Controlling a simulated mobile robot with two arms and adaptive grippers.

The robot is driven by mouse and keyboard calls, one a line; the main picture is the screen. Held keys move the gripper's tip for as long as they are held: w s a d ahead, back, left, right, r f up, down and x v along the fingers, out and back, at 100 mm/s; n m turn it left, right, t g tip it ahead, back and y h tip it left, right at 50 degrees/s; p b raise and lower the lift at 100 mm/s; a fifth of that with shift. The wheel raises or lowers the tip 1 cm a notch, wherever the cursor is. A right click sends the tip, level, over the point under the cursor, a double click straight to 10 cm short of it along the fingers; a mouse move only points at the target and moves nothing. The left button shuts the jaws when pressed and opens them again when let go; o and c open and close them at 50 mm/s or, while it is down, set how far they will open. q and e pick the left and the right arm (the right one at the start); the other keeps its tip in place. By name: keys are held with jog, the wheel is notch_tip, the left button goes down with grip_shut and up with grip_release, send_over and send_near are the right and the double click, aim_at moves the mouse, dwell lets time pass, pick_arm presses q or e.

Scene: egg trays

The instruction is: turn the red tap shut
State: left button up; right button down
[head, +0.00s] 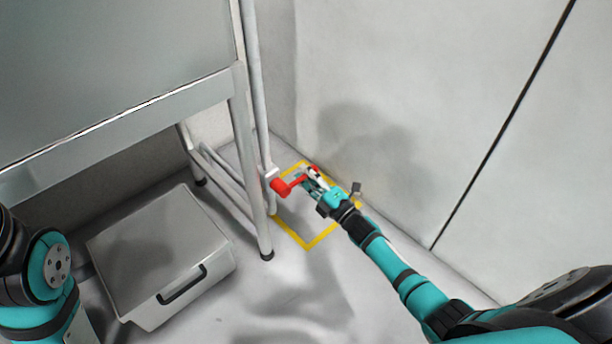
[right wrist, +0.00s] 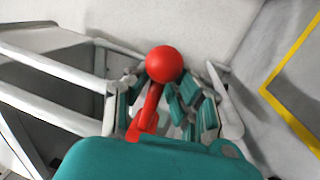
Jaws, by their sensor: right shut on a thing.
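The red tap (head: 281,187) sits low on a white pipe beside the table leg. Its red lever points right, toward the wall, in the head view. My right gripper (head: 313,181) is shut on the lever near its outer end. In the right wrist view the tap's red ball end (right wrist: 164,64) and lever show between the fingers of my right gripper (right wrist: 168,104). Part of the lever is hidden by the fingers and the gripper's body. Of my left arm only links show at the left edge of the head view; its gripper is out of view.
A metal table (head: 120,122) with tubular legs stands at the left. A grey lidded box (head: 150,312) with a black handle is on the floor under it. A yellow floor outline (head: 309,246) surrounds the area below the tap. A pale wall (head: 420,90) rises close behind my right gripper.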

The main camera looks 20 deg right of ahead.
jog(key=shift+d, duration=0.15)
jog(key=c, duration=1.6)
grip_release()
jog(key=shift+o, duration=1.3)
jog(key=shift+s+d+r, duration=0.1)
jog(key=shift+s+r, duration=0.05)
jog(key=o, duration=0.4)
jog(key=v, duration=1.2)
